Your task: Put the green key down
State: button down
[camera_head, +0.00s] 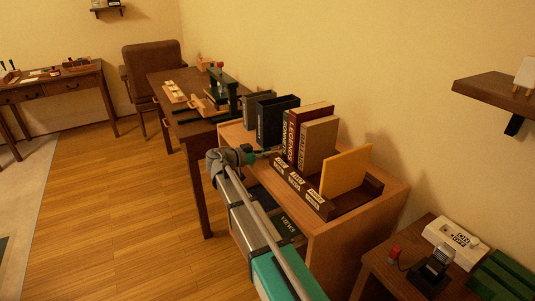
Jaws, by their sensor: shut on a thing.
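My gripper (267,153) is at the end of my arm, over the near left part of the wooden cabinet top (236,134). It points right, toward the left end of the dark wooden book rack. The fingers look small and dark from here. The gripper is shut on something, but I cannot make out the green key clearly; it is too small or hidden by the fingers. A teal patch shows at the wrist, and I cannot tell it apart from my own arm's parts.
The dark rack (318,203) has labelled compartments and holds a yellow board (346,172), a tan book (319,145) and a red book (294,132). Dark binders (276,120) stand behind. A desk (185,128) adjoins at left. A lower table (381,278) stands at right.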

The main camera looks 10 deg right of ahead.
jog(key=shift+f, duration=0.15)
jog(key=c, duration=0.8)
grip_release()
jog(key=shift+o, duration=0.2)
jog(key=shift+a+r, duration=0.1)
jog(key=shift+r, duration=0.1)
jog(key=p+v, duration=0.1)
jog(key=v, duration=1.1)
